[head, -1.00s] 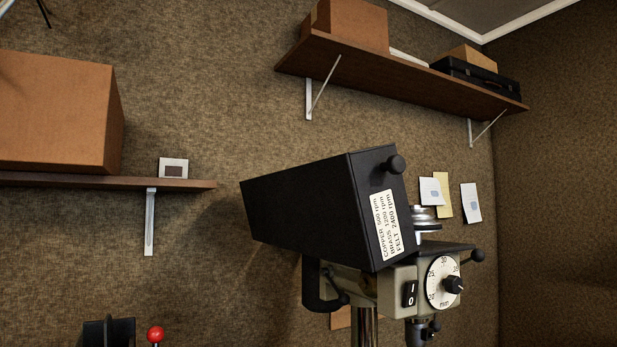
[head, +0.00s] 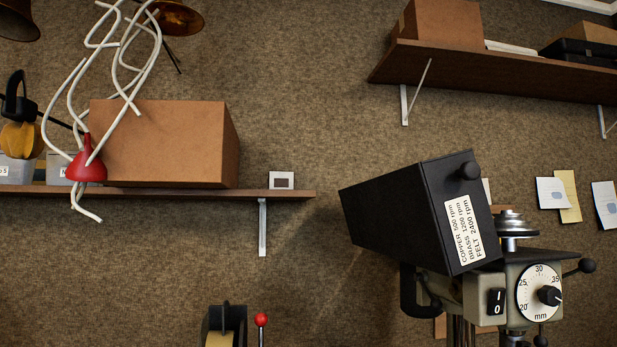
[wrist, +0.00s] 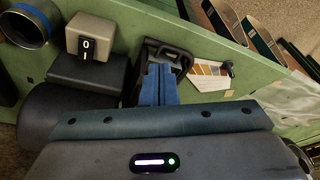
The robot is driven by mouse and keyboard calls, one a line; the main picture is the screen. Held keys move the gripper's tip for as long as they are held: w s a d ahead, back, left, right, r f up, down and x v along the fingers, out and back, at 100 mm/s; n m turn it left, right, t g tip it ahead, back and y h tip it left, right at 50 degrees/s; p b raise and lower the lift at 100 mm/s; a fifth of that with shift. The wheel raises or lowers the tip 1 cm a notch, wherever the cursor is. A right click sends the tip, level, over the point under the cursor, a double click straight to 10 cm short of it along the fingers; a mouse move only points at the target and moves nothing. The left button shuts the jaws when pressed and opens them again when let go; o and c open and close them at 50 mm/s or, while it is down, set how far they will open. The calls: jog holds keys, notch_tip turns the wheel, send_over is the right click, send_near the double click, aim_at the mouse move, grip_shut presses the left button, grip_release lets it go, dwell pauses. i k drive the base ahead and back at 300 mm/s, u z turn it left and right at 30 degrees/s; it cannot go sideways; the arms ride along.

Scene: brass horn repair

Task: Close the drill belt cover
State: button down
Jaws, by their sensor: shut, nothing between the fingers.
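The drill belt cover (head: 402,211) is a black box with a round black knob (head: 469,172) and a white speed label (head: 464,231). In the head view it stands tilted up on top of the drill press head (head: 505,282), at right of centre. It is open, and the stepped silver pulley (head: 510,224) shows bare beside it. My gripper (wrist: 159,84) shows only in the wrist view, its blue fingers shut and empty above the green bench. The cover is not recognisable in the wrist view.
A shelf (head: 290,194) with a cardboard box (head: 165,143) is on the left wall; another shelf (head: 500,78) is above right. White tubing (head: 70,95) hangs at upper left. The wrist view shows a green bench (wrist: 205,55), a grey switch box (wrist: 91,36) and a colour-strip card (wrist: 208,72).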

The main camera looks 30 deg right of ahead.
aim_at(434, 215)
jog(key=u, duration=0.15)
jog(key=k, duration=0.45)
jog(key=z, duration=1.6)
